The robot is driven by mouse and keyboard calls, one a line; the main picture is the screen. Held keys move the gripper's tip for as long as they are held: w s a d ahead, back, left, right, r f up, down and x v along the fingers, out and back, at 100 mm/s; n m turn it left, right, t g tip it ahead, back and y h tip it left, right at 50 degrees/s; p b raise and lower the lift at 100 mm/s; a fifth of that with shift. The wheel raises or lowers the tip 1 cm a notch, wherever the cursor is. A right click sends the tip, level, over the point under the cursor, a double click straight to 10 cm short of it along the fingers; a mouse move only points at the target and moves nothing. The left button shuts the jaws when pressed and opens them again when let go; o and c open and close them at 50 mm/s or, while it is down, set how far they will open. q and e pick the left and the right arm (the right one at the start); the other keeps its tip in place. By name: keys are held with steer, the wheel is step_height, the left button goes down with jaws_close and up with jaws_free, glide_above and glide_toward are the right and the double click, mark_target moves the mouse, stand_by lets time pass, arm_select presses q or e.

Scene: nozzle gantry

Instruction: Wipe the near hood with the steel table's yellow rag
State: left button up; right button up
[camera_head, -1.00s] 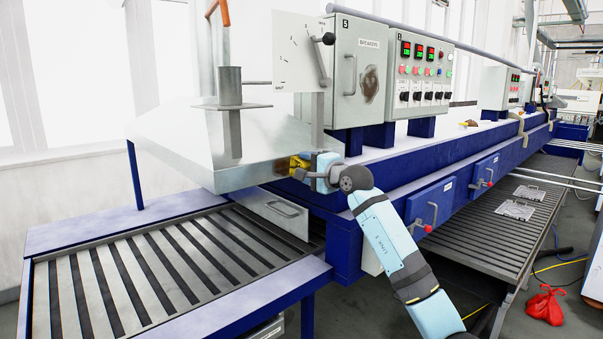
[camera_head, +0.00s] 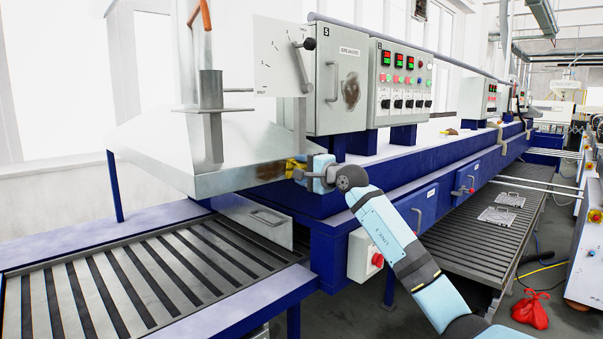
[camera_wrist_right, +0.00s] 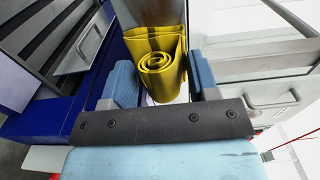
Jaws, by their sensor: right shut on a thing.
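The near hood (camera_head: 150,160) is a pale metal hood with sloping sides, above the slatted conveyor at the left of the head view. The yellow rag (camera_wrist_right: 158,45) is a folded, rolled cloth between the blue fingers of my right gripper (camera_wrist_right: 163,82) in the wrist view. In the head view my right gripper (camera_head: 308,172) is at the hood's right end, with a bit of yellow rag (camera_head: 293,169) showing by the hood's lower edge. Whether the rag touches the hood is unclear. My left gripper is not in view.
A grey breaker box (camera_head: 340,90) and a lever plate (camera_head: 285,58) stand above my right gripper. A blue frame with a red button (camera_head: 377,260) is below my arm. The slatted conveyor (camera_head: 130,280) is clear. A red bag (camera_head: 530,310) lies on the floor.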

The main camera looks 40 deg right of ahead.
mark_target(289, 169)
steer(key=shift+a+r, duration=0.1)
steer(key=shift+a, duration=1.45)
steer(key=shift+s+a, duration=0.15)
steer(key=shift+a, duration=0.8)
steer(key=shift+s+a+b, duration=0.2)
steer(key=shift+a+b, duration=0.35)
steer(key=shift+a, duration=1.6)
steer(key=shift+s+a+b, duration=0.15)
steer(key=shift+a+b, duration=0.4)
steer(key=shift+a, duration=1.55)
steer(key=shift+s, duration=0.1)
steer(key=shift+s+f+b, duration=0.25)
steer(key=shift+s+b, duration=0.35)
steer(key=shift+b, duration=0.05)
steer(key=s, duration=0.1)
steer(key=s+b, duration=0.1)
steer(key=s, duration=0.1)
steer(key=s+b, duration=0.1)
steer(key=shift+s+d+r, duration=0.15)
steer(key=shift+s+d, duration=0.1)
